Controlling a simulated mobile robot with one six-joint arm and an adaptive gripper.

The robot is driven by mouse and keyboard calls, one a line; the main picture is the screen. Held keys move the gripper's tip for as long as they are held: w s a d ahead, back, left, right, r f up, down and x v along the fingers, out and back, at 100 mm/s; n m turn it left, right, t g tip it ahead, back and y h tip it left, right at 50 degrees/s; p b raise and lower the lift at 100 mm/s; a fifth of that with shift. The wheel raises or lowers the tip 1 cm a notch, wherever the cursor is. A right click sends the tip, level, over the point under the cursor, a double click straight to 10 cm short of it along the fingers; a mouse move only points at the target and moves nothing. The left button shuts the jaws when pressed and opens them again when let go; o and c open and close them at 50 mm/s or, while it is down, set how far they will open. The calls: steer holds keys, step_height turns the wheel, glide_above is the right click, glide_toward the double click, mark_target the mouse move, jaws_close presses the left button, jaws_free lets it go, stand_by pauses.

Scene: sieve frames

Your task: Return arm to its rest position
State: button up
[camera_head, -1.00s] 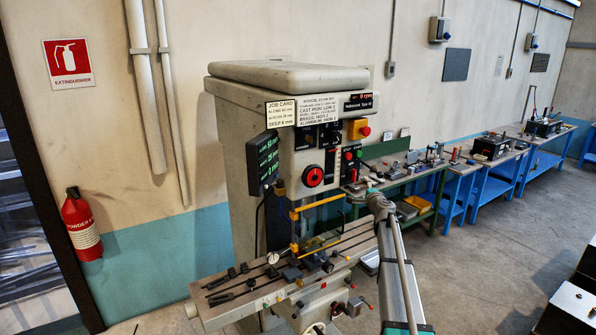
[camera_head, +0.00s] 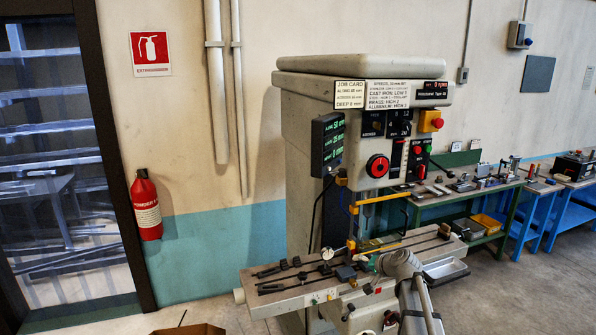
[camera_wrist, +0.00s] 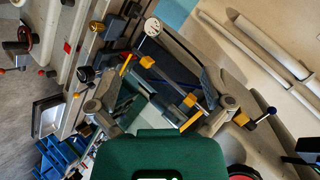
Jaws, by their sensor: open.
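My arm (camera_head: 405,270) rises from the bottom of the head view, in front of the machine's table. Its end, with a teal part, points left beside the table's front edge. My gripper (camera_wrist: 166,92) shows in the wrist view with its two fingers spread apart and nothing between them. The drilling or milling machine (camera_head: 300,150) stands close behind the arm, with a job card, red knobs and a green-lit display. In the wrist view the machine appears strongly tilted behind the fingers. I cannot tell the exact gap between gripper and machine.
The machine table (camera_head: 275,300) carries dark clamps (camera_head: 285,265). A green bench (camera_head: 470,195) with tools and a yellow bin stands to the right. A fire extinguisher (camera_head: 147,205) hangs at left beside a dark-framed opening. An open brown box (camera_head: 188,330) is at the bottom. Floor at right is clear.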

steer(key=s+a+f+n+g+h+b, duration=0.1)
steer(key=s+f+g+h+b, duration=0.1)
steer(key=s+f, duration=0.4)
steer(key=s+a+f+n+g+h+b, duration=0.2)
steer(key=s+f+g+b, duration=0.2)
steer(key=s, duration=0.9)
steer(key=s+a+f+n+g+h+b, duration=0.1)
steer(key=s+f+n+g+h+b, duration=0.1)
steer(key=s+f, duration=0.7)
steer(key=shift+s+a+f+g+b, duration=0.2)
steer(key=shift+g+b, duration=0.4)
steer(key=shift+b, duration=0.5)
